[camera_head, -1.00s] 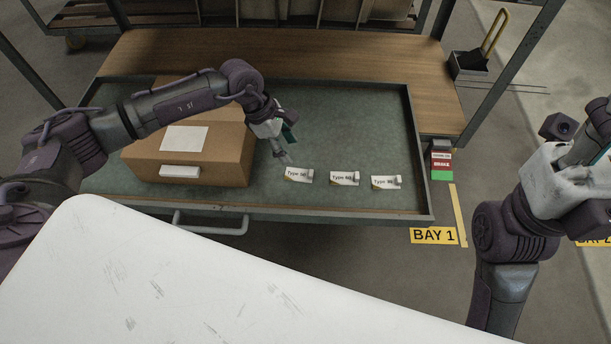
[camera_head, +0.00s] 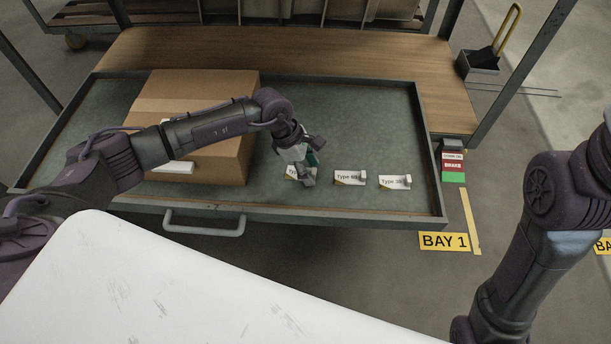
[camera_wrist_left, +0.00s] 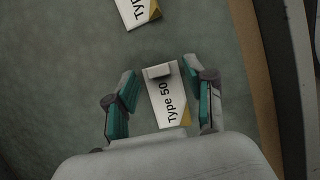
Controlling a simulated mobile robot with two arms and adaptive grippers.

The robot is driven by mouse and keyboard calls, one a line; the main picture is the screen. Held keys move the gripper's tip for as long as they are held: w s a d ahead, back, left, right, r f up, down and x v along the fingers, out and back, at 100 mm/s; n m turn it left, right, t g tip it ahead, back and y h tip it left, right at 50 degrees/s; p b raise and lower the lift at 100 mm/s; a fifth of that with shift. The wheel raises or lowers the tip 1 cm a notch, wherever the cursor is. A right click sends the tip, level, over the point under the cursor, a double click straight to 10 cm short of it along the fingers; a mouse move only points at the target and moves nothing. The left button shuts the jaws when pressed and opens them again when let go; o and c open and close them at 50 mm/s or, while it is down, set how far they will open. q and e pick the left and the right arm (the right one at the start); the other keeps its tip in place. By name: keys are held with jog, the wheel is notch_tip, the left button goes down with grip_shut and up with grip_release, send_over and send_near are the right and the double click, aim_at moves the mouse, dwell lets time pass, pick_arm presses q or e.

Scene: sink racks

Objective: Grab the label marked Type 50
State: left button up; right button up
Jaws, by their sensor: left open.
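The Type 50 label (camera_wrist_left: 168,102) is white with a yellow corner and a small grey block at one end. It lies on the green tray surface, between the spread fingers of my left gripper (camera_wrist_left: 160,78), which is open. In the head view this is the leftmost label (camera_head: 292,170), mostly covered by my left gripper (camera_head: 308,178). I cannot tell whether the fingers touch it. My right gripper is out of the picture; only part of that arm shows at the right.
Two similar labels, a middle one (camera_head: 350,177) and a right one (camera_head: 395,181), lie in a row to the right. A cardboard box (camera_head: 215,150) stands left of my gripper. The tray has a raised metal rim (camera_head: 330,212). Green surface behind the labels is clear.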

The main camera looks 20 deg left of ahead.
pick_arm(q)
jog(key=c, duration=0.9)
